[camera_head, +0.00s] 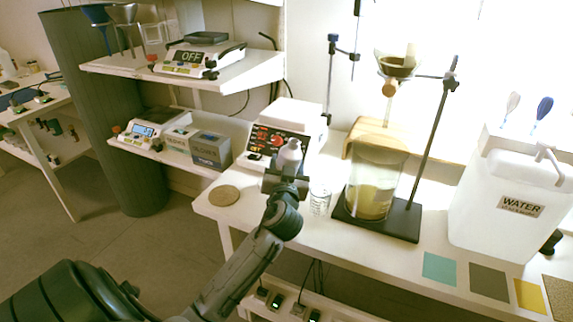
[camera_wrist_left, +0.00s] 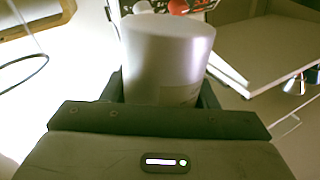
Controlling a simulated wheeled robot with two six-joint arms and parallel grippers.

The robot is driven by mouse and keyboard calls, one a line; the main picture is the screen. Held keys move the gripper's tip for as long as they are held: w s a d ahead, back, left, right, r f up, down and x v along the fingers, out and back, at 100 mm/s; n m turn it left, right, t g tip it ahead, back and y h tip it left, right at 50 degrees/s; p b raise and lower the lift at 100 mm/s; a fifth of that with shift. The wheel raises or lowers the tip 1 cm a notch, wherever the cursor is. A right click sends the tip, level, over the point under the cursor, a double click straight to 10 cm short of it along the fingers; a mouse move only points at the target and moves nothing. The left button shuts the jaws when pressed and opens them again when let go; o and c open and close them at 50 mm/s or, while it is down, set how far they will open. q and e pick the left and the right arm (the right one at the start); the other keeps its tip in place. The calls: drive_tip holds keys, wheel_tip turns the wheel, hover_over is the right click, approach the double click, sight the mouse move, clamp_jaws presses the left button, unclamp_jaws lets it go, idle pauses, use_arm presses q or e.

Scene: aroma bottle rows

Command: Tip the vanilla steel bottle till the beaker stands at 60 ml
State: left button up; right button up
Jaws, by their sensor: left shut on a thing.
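My left gripper (camera_head: 287,178) is shut on a silver steel bottle (camera_head: 289,155). It holds the bottle near the back of the white bench, in front of the hotplate-like device. The bottle looks close to upright in the head view; any label is unreadable. In the left wrist view the bottle (camera_wrist_left: 167,55) sits between the fingers (camera_wrist_left: 160,98). A small clear beaker (camera_head: 320,198) with markings stands on the bench just right of the gripper. Its liquid level is too small to read. My right gripper is not in view.
A device with red displays (camera_head: 276,140) stands behind the bottle. A large glass vessel (camera_head: 372,182) on a dark stand base (camera_head: 405,222) is right of the beaker. A water container (camera_head: 508,195) stands farther right. A cork disc (camera_head: 223,195) lies at the left bench end.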

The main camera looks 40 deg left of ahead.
use_arm(q)
drive_tip(key=shift+r+m, duration=0.1)
drive_tip(key=shift+m, duration=0.2)
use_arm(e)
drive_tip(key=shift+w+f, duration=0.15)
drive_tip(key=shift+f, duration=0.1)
use_arm(q)
drive_tip(key=shift+d, duration=0.1)
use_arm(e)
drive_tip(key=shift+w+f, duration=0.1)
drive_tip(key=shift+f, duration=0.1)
use_arm(q)
drive_tip(key=shift+t, duration=0.3)
drive_tip(key=shift+m, duration=0.3)
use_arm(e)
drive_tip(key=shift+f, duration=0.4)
use_arm(q)
drive_tip(key=shift+p, duration=0.35)
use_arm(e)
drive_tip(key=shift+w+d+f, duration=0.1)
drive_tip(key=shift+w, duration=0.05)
use_arm(q)
drive_tip(key=shift+m, duration=0.4)
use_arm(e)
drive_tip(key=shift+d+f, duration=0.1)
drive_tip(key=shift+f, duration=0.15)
